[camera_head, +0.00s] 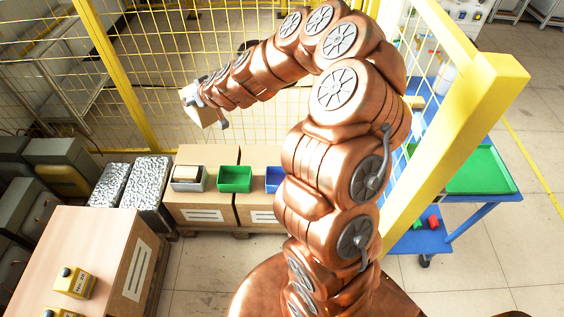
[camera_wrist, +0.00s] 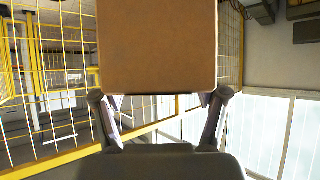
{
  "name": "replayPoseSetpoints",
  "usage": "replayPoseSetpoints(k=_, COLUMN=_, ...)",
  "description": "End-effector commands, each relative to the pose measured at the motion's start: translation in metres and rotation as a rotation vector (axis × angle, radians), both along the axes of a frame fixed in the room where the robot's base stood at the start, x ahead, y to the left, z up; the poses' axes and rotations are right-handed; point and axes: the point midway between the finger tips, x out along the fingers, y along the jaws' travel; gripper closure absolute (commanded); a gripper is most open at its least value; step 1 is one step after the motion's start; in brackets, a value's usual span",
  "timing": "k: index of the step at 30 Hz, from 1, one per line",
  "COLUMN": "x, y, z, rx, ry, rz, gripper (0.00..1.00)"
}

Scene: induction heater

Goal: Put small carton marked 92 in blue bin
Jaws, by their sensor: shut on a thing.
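A small tan carton (camera_wrist: 157,48) is held in my gripper (camera_wrist: 160,103), which is shut on it. In the head view the carton (camera_head: 205,112) hangs at the end of my gripper (camera_head: 208,112), up in the air in front of the yellow mesh fence. No marking can be read on the faces that show. The blue bin (camera_head: 274,179) stands on the large boxes below and to the right of the carton. My arm hides the bin's right part.
A green bin (camera_head: 235,178) stands left of the blue bin, and a grey bin (camera_head: 188,178) with a carton in it stands further left. Yellow mesh fence (camera_head: 165,100) runs behind. A large box (camera_head: 75,250) with yellow items (camera_head: 75,282) stands at lower left.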

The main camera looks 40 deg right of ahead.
Motion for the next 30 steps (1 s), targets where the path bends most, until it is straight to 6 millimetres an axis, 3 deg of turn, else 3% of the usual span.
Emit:
replayPoseSetpoints(k=1, x=0.002, y=-0.006, z=-0.018, rx=0.002, ry=-0.001, rz=0.005, gripper=0.79)
replayPoseSetpoints(k=3, x=0.002, y=-0.012, z=-0.032, rx=0.004, ry=0.001, rz=0.025, gripper=0.79)
replayPoseSetpoints(k=30, x=0.004, y=-0.098, z=-0.180, rx=-0.002, ry=0.001, rz=0.283, gripper=0.79)
